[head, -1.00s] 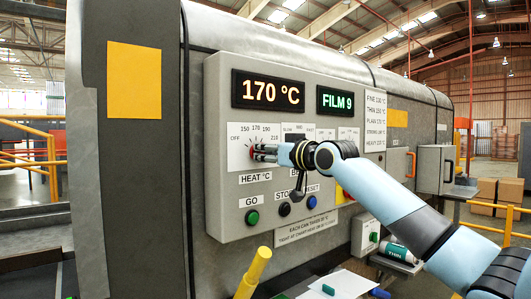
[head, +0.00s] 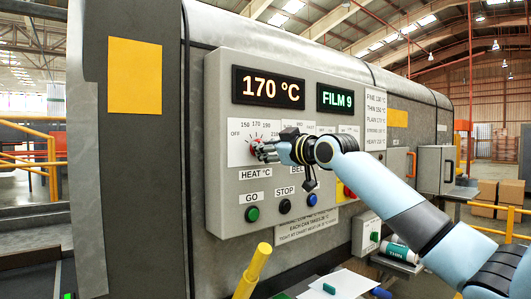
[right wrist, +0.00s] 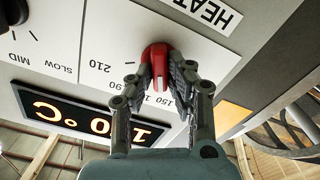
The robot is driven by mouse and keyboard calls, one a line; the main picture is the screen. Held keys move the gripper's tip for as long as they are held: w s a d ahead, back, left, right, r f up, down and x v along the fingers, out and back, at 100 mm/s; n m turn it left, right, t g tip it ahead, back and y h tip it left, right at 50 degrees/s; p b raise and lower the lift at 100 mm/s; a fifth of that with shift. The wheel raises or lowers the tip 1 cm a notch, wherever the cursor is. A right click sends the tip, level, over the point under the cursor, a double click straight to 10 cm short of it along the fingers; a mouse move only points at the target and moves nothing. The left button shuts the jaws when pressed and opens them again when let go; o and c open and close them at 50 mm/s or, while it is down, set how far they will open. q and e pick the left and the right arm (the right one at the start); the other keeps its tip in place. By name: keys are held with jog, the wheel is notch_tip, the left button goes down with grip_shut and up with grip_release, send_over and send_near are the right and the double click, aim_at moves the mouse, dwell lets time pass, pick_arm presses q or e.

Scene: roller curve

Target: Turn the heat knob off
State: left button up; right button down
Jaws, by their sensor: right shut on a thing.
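The red heat knob (right wrist: 156,62) sits on a white dial plate with temperature marks on the control panel. In the head view the knob (head: 256,146) is partly hidden behind my right gripper (head: 262,151). The right gripper (right wrist: 158,80) has its two fingers on either side of the knob, shut on it, in the right wrist view. The temperature display (head: 268,88) above the dial reads 170 °C. The OFF mark (head: 235,134) is at the left of the dial. My left gripper is not in view.
A green FILM 9 display (head: 342,101) is right of the temperature display. Green (head: 252,214), black (head: 285,206) and blue (head: 312,200) buttons lie below the dial. A yellow post (head: 254,270) stands in front of the panel. Part of the belt controls is hidden by my right arm.

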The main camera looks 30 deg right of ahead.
jog(key=shift+a+n+b, duration=0.1)
jog(key=shift+n+b, duration=0.7)
jog(key=shift+n, duration=2.5)
jog(key=shift+f, duration=0.1)
jog(key=c, duration=1.3)
grip_release()
jog(key=shift+s+d, duration=0.15)
jog(key=shift+s, duration=1.75)
jog(key=shift+s+d, duration=0.1)
jog(key=shift+s, duration=1.75)
